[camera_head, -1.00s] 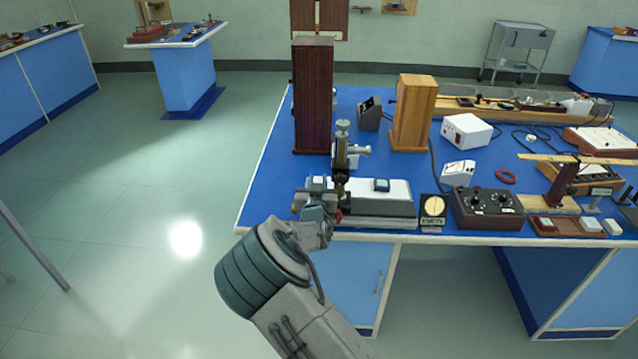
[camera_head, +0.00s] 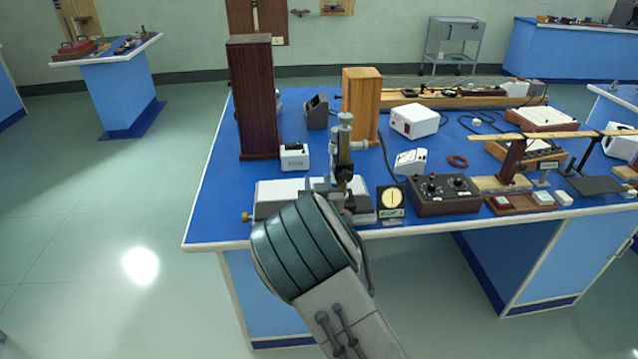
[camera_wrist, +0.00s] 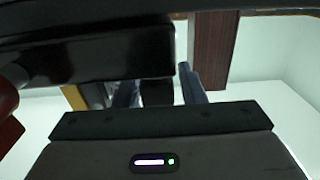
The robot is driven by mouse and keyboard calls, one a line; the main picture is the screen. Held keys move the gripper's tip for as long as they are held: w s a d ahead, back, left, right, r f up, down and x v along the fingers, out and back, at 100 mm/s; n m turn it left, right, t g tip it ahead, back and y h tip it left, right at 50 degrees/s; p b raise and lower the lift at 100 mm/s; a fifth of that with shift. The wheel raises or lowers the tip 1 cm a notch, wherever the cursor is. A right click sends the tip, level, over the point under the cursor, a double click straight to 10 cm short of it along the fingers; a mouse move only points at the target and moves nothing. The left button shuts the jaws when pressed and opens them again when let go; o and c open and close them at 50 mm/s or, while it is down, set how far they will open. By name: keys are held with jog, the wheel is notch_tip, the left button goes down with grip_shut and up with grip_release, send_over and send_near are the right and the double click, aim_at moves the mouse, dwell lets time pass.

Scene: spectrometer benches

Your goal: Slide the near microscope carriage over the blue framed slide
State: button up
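The near microscope (camera_head: 345,160), grey-green with a brass-coloured part, stands upright over the right part of its long white base (camera_head: 275,193) at the bench's front edge. The blue framed slide is not visible; the microscope and my arm cover that part of the base. A large black body fills the upper left. I cannot tell whether the fingers clamp the dark part.
A round-dial stand (camera_head: 391,200) and a black control box (camera_head: 444,194) stand just right of the base. A dark wooden tower (camera_head: 253,97), a small white meter (camera_head: 294,157) and a lighter wooden box (camera_head: 361,103) stand behind. The floor left of the bench is clear.

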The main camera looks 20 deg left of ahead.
jog(key=shift+o, duration=0.3)
jog(key=shift+d, duration=0.15)
jog(key=shift+s+d, duration=0.1)
jog(key=shift+s, duration=0.1)
jog(key=b+v, duration=0.2)
jog(key=v, duration=1.1)
jog(key=shift+s, duration=0.2)
jog(key=d+r+m+g+h+p, duration=0.1)
jog(key=d+r+m+g+h, duration=0.15)
jog(key=d, duration=0.75)
jog(key=d+r+m+g+h+p, duration=0.1)
jog(key=d+m+g+h, duration=0.2)
jog(key=d, duration=0.7)
jog(key=s+d+r+g+h, duration=0.1)
jog(key=s+d+r+g, duration=0.1)
jog(key=s+d, duration=0.6)
jog(key=s+d+r+g+h+p, duration=0.1)
jog(key=s+d+g, duration=0.4)
jog(key=s, duration=0.8)
notch_tip(320, 180, up, 2)
jog(key=d+h, duration=0.1)
jog(key=d, duration=0.2)
jog(key=shift+s+p, duration=0.3)
jog(key=shift+s, duration=0.05)
